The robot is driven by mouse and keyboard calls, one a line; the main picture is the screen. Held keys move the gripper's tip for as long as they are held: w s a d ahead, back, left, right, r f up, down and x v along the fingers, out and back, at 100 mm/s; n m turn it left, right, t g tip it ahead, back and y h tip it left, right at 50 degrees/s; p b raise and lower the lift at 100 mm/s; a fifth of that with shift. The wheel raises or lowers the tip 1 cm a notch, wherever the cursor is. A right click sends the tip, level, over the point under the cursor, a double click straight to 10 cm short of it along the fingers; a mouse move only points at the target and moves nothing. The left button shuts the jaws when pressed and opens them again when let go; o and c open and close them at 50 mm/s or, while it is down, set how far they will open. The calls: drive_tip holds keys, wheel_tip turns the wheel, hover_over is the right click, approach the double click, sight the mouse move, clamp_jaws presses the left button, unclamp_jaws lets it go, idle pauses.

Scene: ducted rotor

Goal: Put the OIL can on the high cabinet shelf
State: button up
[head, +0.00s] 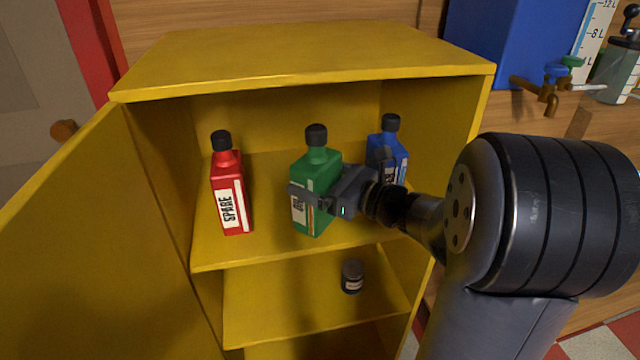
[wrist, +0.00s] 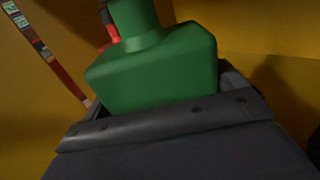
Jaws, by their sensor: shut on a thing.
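My gripper (head: 320,195) is shut around the body of a green can (head: 318,172) with a black cap. The can is upright or nearly so, at the high shelf (head: 270,250) of the yellow cabinet; I cannot tell whether its base touches the shelf.
A red can (head: 228,195) labelled SPARE stands left on the high shelf. A blue can (head: 392,150) stands at the right, partly behind my gripper. A small dark jar (head: 352,277) is on the lower shelf. The cabinet door (head: 80,240) is open at left.

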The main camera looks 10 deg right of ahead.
drive_tip(key=w, duration=0.8)
drive_tip(key=shift+w+f, duration=0.4)
drive_tip(key=shift+f+b, duration=0.4)
drive_tip(key=shift+f, duration=0.2)
idle(0.9)
drive_tip(key=o, duration=1.2)
drive_tip(key=shift+o, duration=0.2)
drive_tip(key=shift+f, duration=0.1)
drive_tip(key=p+v, duration=0.1)
drive_tip(key=v, duration=0.9)
drive_tip(key=shift+r, duration=0.3)
